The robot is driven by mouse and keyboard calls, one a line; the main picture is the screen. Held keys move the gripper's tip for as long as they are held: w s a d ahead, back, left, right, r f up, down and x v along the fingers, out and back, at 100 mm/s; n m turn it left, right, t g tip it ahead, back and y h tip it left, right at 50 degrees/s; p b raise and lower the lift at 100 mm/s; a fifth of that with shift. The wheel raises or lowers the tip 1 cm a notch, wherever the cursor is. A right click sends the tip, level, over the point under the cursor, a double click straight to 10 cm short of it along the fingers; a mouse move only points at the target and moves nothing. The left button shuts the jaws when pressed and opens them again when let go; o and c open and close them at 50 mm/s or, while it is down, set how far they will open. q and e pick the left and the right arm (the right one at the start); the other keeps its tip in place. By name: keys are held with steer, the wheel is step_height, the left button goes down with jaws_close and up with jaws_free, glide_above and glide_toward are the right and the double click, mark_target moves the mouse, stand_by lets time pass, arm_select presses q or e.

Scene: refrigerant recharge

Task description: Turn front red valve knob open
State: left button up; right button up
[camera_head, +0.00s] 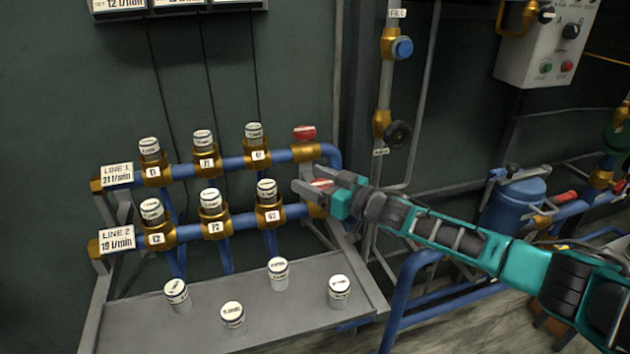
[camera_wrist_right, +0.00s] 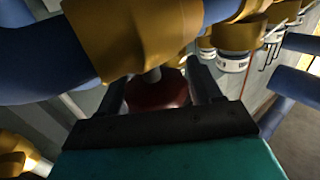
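The front red valve knob (camera_head: 321,183) sits at the right end of the lower LINE 2 pipe, on a brass fitting. My right gripper (camera_head: 328,187) is at this knob, with one finger on each side of it. In the right wrist view the dark red knob (camera_wrist_right: 158,92) lies between the two dark fingers, below a brass valve body (camera_wrist_right: 130,35). Whether the fingers press on the knob or leave a small gap cannot be told. The fingers hide part of the knob in the head view. My left gripper is not in view.
A second red knob (camera_head: 304,132) stands behind on the LINE 1 pipe (camera_head: 230,163). Several white-capped gauges line both pipes, and several more caps stand on the grey shelf (camera_head: 255,325) in front. A blue tank (camera_head: 515,203) stands to the right behind my right arm.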

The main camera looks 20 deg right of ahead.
steer(key=shift+o, duration=1.2)
steer(key=shift+d, duration=0.1)
steer(key=shift+s+d, duration=0.25)
steer(key=shift+s, duration=0.05)
steer(key=p+v, duration=0.1)
steer(key=v, duration=1.1)
steer(key=shift+s, duration=0.1)
